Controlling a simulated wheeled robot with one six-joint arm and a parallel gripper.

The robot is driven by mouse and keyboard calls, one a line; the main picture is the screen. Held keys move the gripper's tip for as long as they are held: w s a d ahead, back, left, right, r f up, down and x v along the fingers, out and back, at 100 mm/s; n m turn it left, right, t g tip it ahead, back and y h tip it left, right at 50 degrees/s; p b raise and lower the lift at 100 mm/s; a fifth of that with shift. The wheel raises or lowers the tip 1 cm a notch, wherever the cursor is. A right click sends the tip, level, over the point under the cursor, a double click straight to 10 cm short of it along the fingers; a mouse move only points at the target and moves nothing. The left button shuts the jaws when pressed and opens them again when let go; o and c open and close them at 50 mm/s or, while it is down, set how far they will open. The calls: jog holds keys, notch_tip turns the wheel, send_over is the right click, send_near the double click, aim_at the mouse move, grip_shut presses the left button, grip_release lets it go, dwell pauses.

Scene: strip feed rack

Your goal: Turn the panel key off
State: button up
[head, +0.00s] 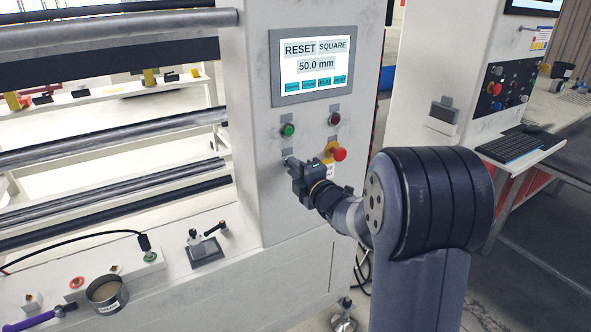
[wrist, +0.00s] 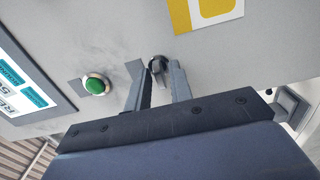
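The panel key, a dark round switch (wrist: 157,64) with a small grey tab, sits on the light panel in the wrist view. My gripper (wrist: 159,70) has its two fingers apart, one on each side of the key, with their tips close to the panel. A gap shows between the fingers, and I see no clear contact with the key. In the head view my gripper (head: 291,163) is at the panel face below the green button, and it hides most of the key there. The key's exact angle is hard to tell.
A green button (head: 288,130) is just above my gripper, with a dark red button (head: 335,119) to its right. A red emergency stop (head: 338,154) juts out close to my gripper's right. A screen (head: 318,64) reading 50.0 mm is above. Rollers (head: 110,139) lie left.

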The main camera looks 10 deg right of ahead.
grip_shut()
jog(key=shift+m, duration=0.3)
jog(key=shift+m+p, duration=1.35)
jog(key=shift+m, duration=7.25)
jog(key=shift+f, duration=0.1)
jog(key=shift+o, duration=1.1)
grip_release()
